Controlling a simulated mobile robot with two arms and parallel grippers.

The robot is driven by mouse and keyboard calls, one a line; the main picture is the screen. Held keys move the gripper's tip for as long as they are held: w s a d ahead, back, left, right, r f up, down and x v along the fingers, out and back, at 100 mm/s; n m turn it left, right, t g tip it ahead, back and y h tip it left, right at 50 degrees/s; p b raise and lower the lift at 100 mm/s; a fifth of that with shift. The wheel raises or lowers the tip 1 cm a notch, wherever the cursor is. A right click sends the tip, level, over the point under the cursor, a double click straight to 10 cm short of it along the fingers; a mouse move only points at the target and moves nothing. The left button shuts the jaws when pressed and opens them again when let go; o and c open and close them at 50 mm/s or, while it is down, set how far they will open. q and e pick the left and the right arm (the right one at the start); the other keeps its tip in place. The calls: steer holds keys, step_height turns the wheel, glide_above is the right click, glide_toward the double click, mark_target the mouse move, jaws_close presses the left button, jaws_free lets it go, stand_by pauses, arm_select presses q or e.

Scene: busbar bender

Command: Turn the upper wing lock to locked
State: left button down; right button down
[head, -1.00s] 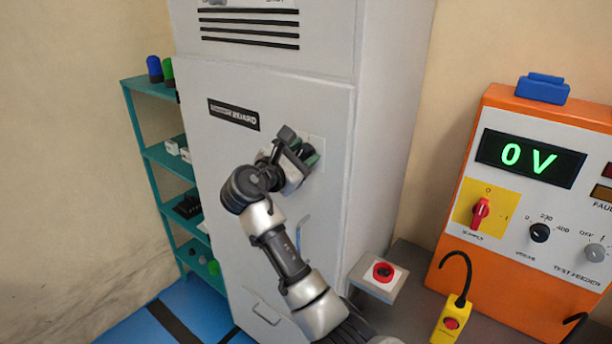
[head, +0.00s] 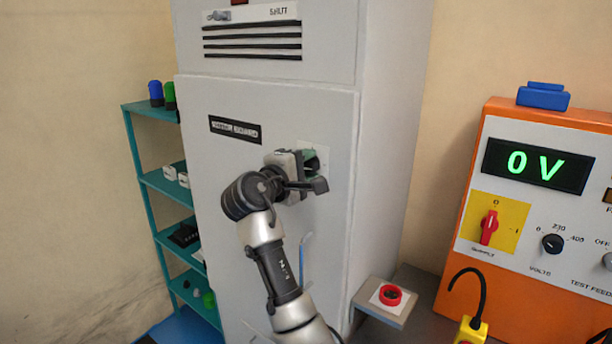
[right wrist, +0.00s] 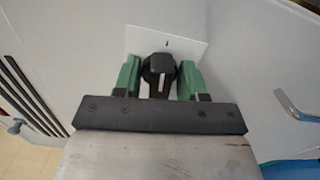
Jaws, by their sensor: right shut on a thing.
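The upper wing lock (right wrist: 158,76) is a black knob with a pale line on it, on a white plate (right wrist: 190,46) with a small dark mark. It sits on the grey cabinet door (head: 290,105). My right gripper (head: 312,166) is at the lock, its green-padded fingers on either side of it. In the right wrist view the gripper (right wrist: 160,82) is shut on the lock, and the pale line runs up and down the picture. In the head view the gripper mostly hides the lock. My left gripper is out of view.
A blue-grey handle (head: 303,258) is lower on the door. A red button box (head: 388,298) stands right of the cabinet. Farther right is an orange test panel (head: 490,140) reading 0 V. Teal shelves (head: 150,108) stand at the left.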

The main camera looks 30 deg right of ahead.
steer(key=shift+f+m+b, duration=0.1)
steer(key=shift+m+b, duration=0.4)
steer(key=shift+m, duration=0.3)
steer(key=c, duration=1)
jaws_free()
steer(key=shift+s+a+b, duration=0.2)
steer(key=shift+a+b, duration=0.1)
steer(key=shift+a, duration=0.15)
steer(key=b+v, duration=0.2)
steer(key=v, duration=0.8)
steer(key=shift+b, duration=0.4)
